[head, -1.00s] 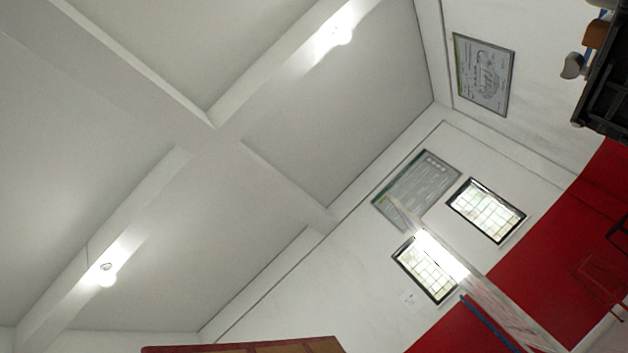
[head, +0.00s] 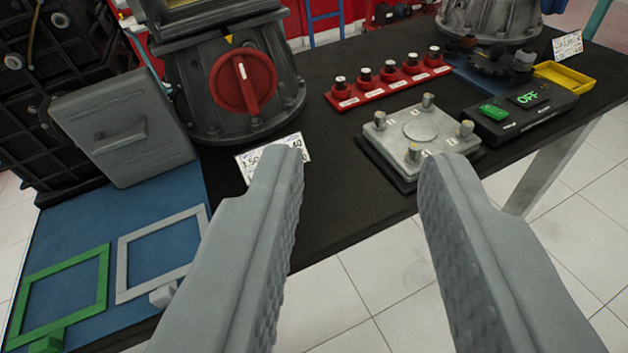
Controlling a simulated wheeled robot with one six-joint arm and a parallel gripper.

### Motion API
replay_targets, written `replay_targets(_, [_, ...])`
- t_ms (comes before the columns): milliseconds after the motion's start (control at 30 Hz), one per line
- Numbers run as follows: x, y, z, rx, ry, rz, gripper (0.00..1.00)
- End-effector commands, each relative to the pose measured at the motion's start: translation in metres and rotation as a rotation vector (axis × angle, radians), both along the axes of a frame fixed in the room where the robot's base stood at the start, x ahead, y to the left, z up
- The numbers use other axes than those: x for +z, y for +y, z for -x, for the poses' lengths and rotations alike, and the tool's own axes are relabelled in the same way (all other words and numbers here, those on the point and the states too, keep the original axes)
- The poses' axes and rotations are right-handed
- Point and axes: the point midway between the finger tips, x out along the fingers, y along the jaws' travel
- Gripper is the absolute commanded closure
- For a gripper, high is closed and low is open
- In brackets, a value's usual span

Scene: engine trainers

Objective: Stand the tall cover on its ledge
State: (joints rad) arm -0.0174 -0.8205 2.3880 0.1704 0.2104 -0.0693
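A grey rectangular cover (head: 122,125) with a bar handle leans tilted against a black engine block at the left of the table; it looks like the tall cover, though I cannot be sure. I cannot make out a distinct ledge; the cover's lower edge is near a blue mat (head: 50,232). My gripper (head: 362,163) is open and empty. Its two grey fingers point forward over the table's front edge, well to the right of the cover.
A green frame (head: 103,275) and a grey frame (head: 120,268) lie on the mat. A housing with a red knob (head: 243,83), a red rack (head: 388,80), a metal plate with posts (head: 418,130), a black switch box (head: 520,113) and a yellow tray (head: 570,76) stand rightward.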

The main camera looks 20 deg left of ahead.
Motion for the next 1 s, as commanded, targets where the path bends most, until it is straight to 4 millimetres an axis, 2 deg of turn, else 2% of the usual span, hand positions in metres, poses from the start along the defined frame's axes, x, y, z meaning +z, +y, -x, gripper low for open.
replay_targets(100, [0.021, -0.009, 0.021, -0.025, -0.095, 0.058, 0.67])
replay_targets(267, [0.034, -0.013, 0.033, -0.04, -0.154, 0.096, 0.67])
replay_targets(1000, [0.035, -0.013, 0.034, -0.04, -0.158, 0.1, 0.67])
